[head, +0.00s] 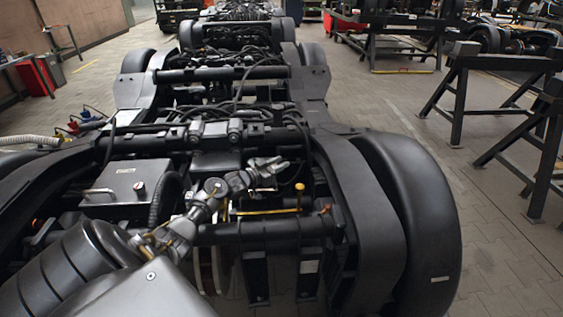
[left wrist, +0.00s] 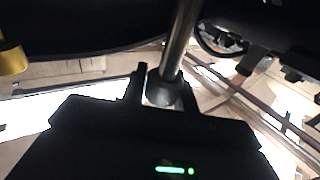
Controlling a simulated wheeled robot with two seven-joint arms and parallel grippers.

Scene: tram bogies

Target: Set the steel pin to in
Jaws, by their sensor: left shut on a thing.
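The steel pin (left wrist: 181,42) shows in the left wrist view as a smooth grey rod, coming down from the top edge to a rounded, thicker end. My left gripper (left wrist: 165,84) has its two dark fingers on either side of that end and is shut on it. In the head view my left gripper (head: 271,170) is over the middle of the nearest bogie frame, its arm coming in from the lower left. I cannot make out the pin apart from the gripper there. How deep the pin sits is hidden. My right gripper is not in view.
A yellow-knobbed rod (head: 299,188) stands close to the gripper, and a yellow part (left wrist: 12,60) shows in the wrist view. A dark cross tube (head: 265,229) lies below. A grey box (head: 128,180) is at left, a black wheel cover (head: 420,210) at right. Trestles stand beyond.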

